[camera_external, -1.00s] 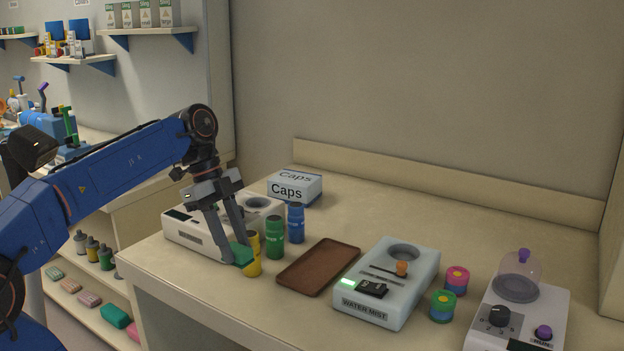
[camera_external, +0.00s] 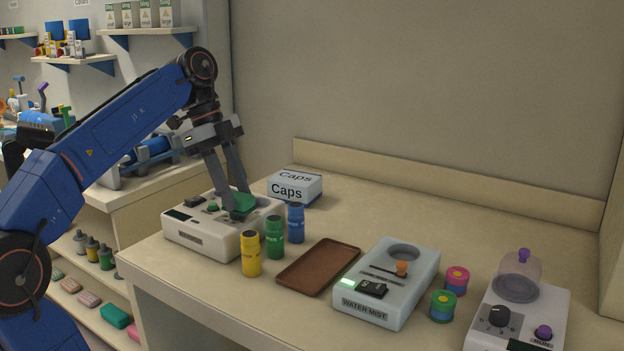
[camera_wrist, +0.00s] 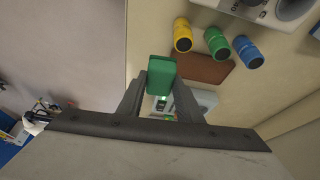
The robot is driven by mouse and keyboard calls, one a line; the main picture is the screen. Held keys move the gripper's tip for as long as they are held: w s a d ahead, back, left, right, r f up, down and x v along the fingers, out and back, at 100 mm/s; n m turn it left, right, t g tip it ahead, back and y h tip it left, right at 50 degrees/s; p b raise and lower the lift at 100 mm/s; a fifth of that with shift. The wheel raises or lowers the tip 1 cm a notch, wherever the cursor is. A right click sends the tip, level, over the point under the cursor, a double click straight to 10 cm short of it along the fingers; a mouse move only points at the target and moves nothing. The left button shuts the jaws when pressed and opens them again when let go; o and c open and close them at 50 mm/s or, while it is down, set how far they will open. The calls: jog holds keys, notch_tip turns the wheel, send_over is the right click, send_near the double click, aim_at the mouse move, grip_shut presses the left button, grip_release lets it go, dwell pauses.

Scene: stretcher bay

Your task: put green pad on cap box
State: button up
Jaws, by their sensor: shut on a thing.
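The green pad (camera_external: 242,203) is gripped between the two fingertips of my gripper (camera_external: 236,206). In the external view it shows in front of the white device at the left end of the bench. In the wrist view the green pad (camera_wrist: 161,72) sticks out beyond the fingers of my gripper (camera_wrist: 160,90). The cap box (camera_external: 287,194), a pale box marked "Caps", sits at the back of the bench, to the right of my gripper and apart from it. Its top looks bare. The cap box is not clearly seen in the wrist view.
The white device (camera_external: 197,239) stands at the left. Yellow (camera_external: 251,255), green (camera_external: 275,238) and blue (camera_external: 295,224) bottles stand before it. A brown tray (camera_external: 318,268) lies right of them, then the Water Mist device (camera_external: 352,303). Bare bench lies right of the box.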

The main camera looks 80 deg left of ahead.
jog(key=w+a+r+n+y, duration=0.1)
jog(key=w+a+n, duration=0.2)
jog(key=a, duration=0.4)
jog(key=w+a+n+t+y, duration=0.1)
jog(key=w+a+n, duration=0.1)
jog(key=w+a, duration=0.3)
jog(key=w+a+r+n+y, duration=0.1)
jog(key=w+a+n, duration=0.15)
jog(key=a, duration=0.55)
jog(key=n+g+y, duration=0.1)
jog(key=n+y, duration=0.2)
jog(key=n, duration=0.7)
send_over(297, 176)
jog(key=s+d, duration=0.1)
notch_tip(297, 176, down, 4)
jog(key=shift+s+d+f, duration=0.1)
jog(key=shift+f, duration=2.2)
jog(key=shift+s+d+f, duration=0.1)
jog(key=shift+f, duration=2.2)
jog(key=shift+f, duration=0.1)
jog(key=o, duration=1)
jog(key=v, duration=1.2)
jog(key=shift+w, duration=0.15)
